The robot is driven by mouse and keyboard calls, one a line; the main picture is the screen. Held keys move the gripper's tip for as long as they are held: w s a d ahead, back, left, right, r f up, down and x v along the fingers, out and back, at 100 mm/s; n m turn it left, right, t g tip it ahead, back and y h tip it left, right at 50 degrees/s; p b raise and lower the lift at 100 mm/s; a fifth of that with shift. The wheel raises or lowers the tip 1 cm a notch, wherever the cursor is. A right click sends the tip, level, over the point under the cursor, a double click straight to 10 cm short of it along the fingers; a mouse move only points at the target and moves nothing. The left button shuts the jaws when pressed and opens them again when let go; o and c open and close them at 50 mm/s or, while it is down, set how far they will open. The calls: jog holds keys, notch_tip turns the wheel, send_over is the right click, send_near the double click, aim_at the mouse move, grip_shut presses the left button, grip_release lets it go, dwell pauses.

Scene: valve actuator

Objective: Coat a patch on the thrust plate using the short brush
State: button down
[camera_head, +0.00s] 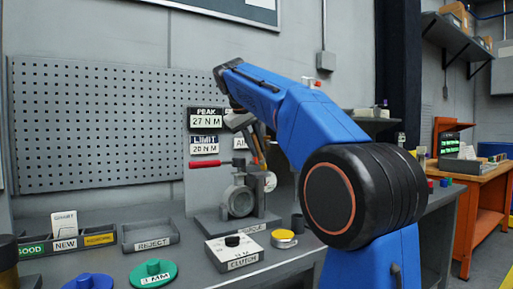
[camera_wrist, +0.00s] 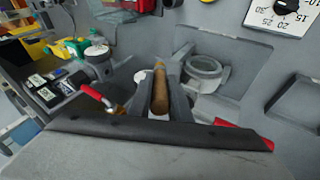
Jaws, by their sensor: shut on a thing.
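My gripper (camera_head: 256,142) is up at the back of the bench, in front of the display stand. In the wrist view its jaws (camera_wrist: 160,92) are shut on a brown wooden handle (camera_wrist: 160,88), which I take to be the short brush. The handle also shows as a thin orange-brown piece in the head view (camera_head: 257,150). Its bristles cannot be made out. A grey valve body with a round opening (camera_head: 239,200) stands below the gripper; its ring shows right of the jaws in the wrist view (camera_wrist: 204,66). I cannot tell which surface is the thrust plate.
A red-handled tool (camera_head: 201,164) is by the stand. A pegboard (camera_head: 100,120) is behind.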

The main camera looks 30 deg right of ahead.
jog(key=shift+f, duration=0.65)
jog(key=shift+w+a, duration=0.8)
jog(key=shift+w, duration=1.2)
jog(key=s, duration=0.4)
dwell(1.4)
